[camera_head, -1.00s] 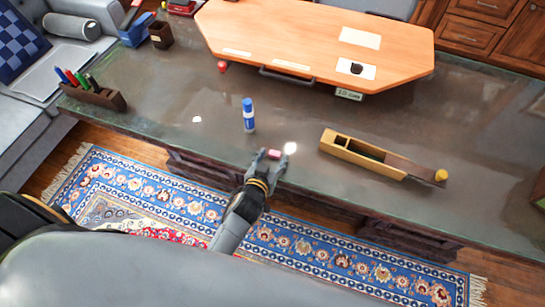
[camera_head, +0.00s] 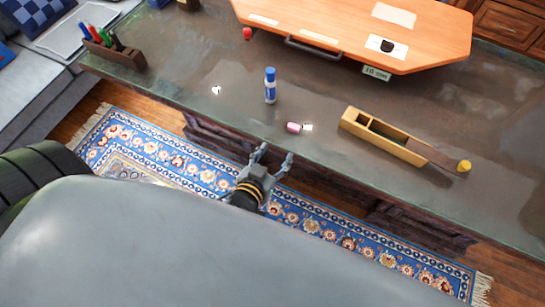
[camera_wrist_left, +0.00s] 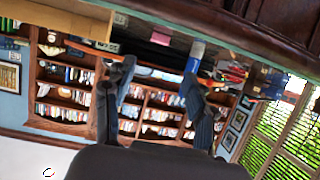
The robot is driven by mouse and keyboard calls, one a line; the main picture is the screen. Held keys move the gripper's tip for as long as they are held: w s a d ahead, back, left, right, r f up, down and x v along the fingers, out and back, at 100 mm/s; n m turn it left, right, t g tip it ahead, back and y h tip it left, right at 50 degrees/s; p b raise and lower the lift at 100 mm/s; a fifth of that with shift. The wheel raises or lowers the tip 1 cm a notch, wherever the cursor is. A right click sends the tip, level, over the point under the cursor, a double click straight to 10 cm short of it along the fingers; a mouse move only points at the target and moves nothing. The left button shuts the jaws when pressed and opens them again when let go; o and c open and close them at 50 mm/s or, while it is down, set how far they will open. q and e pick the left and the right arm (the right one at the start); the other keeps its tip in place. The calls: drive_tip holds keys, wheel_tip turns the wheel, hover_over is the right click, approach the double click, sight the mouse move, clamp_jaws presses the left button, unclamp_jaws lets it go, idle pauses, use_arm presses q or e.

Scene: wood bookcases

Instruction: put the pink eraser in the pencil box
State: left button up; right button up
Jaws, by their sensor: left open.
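The pink eraser (camera_head: 293,127) lies on the dark desk top near its front edge. The wooden pencil box (camera_head: 383,137) stands to its right on the desk, its lid slid partly out to the right, so part of the inside shows. My left gripper (camera_head: 272,158) is open and empty, in front of the desk edge and apart from the eraser. In the left wrist view its two fingers (camera_wrist_left: 158,92) are spread with nothing between them. My right gripper is in neither view.
A blue and white glue stick (camera_head: 270,86) stands upright behind the eraser. A pen holder (camera_head: 115,48) is at the left, and a light wooden board (camera_head: 345,30) lies at the back. A small yellow thing (camera_head: 464,166) sits by the lid's end.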

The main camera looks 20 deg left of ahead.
use_arm(q)
drive_tip(key=shift+s+r, duration=0.2)
drive_tip(key=shift+s, duration=0.2)
drive_tip(key=shift+f, duration=0.1)
